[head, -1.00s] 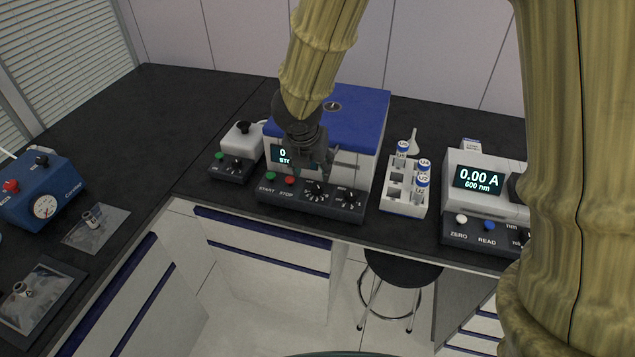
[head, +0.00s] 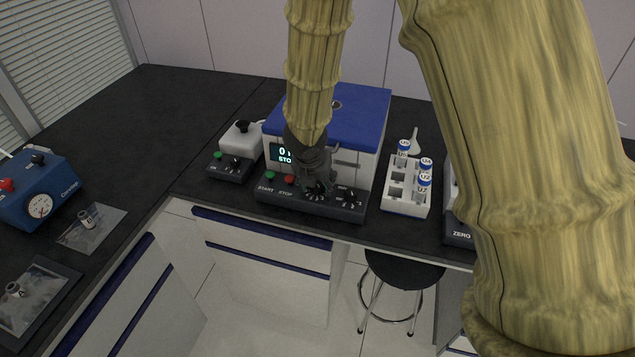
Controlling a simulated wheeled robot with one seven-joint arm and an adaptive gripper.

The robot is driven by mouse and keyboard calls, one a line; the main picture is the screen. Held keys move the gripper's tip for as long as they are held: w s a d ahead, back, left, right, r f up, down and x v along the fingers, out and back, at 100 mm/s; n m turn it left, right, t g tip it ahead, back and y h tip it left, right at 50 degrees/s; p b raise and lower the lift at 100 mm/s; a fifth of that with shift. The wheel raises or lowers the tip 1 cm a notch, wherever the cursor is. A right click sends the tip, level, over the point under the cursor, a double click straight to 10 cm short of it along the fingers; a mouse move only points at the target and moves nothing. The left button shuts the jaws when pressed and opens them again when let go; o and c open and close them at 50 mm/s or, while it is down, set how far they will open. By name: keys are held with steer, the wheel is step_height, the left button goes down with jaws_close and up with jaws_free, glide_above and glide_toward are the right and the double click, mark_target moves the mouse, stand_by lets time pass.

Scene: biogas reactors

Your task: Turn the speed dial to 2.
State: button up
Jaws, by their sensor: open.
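The blue-lidded white machine (head: 352,112) stands on the black bench. Its dark front panel (head: 283,200) carries a green START button, a red STOP button and two black dials with white marks around them. My gripper (head: 317,184) is open and points down at the left dial (head: 316,193), partly covering it; I cannot tell if the fingers touch it. The right dial (head: 350,198) is clear of the gripper. The dial labels and settings are too small to read, so I cannot tell which one is for speed. The display (head: 282,155) is partly hidden by my gripper.
A small device with a white top (head: 241,138) and its own dial stands to the left. A white rack (head: 404,207) with several blue-capped tubes stands to the right. A blue device with a gauge (head: 40,190) is at far left. My arm hides most of the absorbance reader.

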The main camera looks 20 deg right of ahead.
steer(key=c, duration=1)
steer(key=shift+r+m+h+p, duration=0.3)
steer(key=shift+m+p, duration=0.5)
steer(key=shift+p, duration=0.4)
steer(key=shift+f+m+g+p, duration=0.2)
steer(key=shift+m+g+p, duration=0.2)
steer(key=shift+m+p, duration=0.4)
steer(key=o, duration=1)
steer(key=v, duration=1.2)
steer(key=shift+a, duration=0.15)
